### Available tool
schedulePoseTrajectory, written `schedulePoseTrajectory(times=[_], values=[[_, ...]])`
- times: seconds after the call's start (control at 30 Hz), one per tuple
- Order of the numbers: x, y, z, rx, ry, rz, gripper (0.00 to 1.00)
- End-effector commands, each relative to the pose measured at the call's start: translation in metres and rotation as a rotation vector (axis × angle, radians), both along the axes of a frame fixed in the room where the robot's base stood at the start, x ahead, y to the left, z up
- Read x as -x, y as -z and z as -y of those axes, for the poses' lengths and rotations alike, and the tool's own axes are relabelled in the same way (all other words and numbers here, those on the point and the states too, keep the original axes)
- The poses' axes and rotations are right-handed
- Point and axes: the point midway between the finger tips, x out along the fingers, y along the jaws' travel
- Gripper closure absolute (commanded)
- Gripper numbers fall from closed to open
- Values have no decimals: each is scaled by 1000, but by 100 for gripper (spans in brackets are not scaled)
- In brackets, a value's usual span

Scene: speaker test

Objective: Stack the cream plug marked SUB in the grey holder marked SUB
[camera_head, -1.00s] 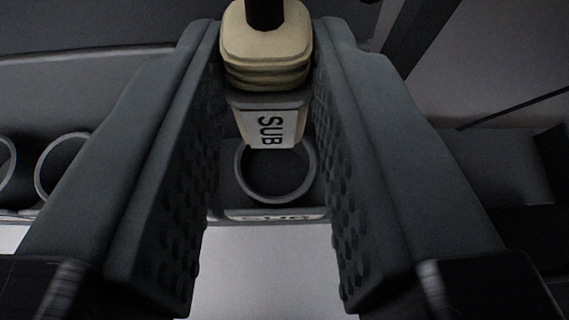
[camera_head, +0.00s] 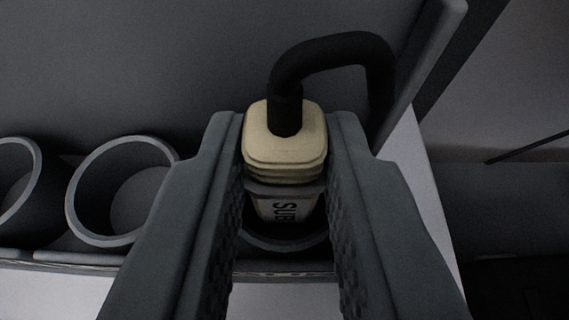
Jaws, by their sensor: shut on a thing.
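The cream plug (camera_head: 284,146) marked SUB is between the two dark grey fingers of my gripper (camera_head: 284,135), which is shut on it. A thick black cable rises from its top and bends over to the right. Its SUB label, turned sideways, shows on the paler lower part. The round grey holder (camera_head: 285,244) is directly below the plug, partly hidden by the plug and fingers. The plug's lower end is over the holder's opening; I cannot tell whether it is inside. The holder's marking cannot be read now.
Two more round grey holders stand to the left, one nearby (camera_head: 78,212) and one at the picture's left edge (camera_head: 34,165). Both look empty. A dark grey panel (camera_head: 150,60) lies behind. A pale surface (camera_head: 60,295) shows in front.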

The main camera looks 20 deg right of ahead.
Motion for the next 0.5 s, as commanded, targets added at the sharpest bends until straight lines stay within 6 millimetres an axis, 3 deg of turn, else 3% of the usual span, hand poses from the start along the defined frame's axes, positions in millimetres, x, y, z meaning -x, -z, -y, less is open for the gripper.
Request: schedulePoseTrajectory(times=[0.13,0.17,0.23,0.5], values=[[0,4,0,2,-1,-1,100],[0,3,0,1,0,0,73],[0,3,0,1,0,0,60],[0,3,0,0,0,0,57]])
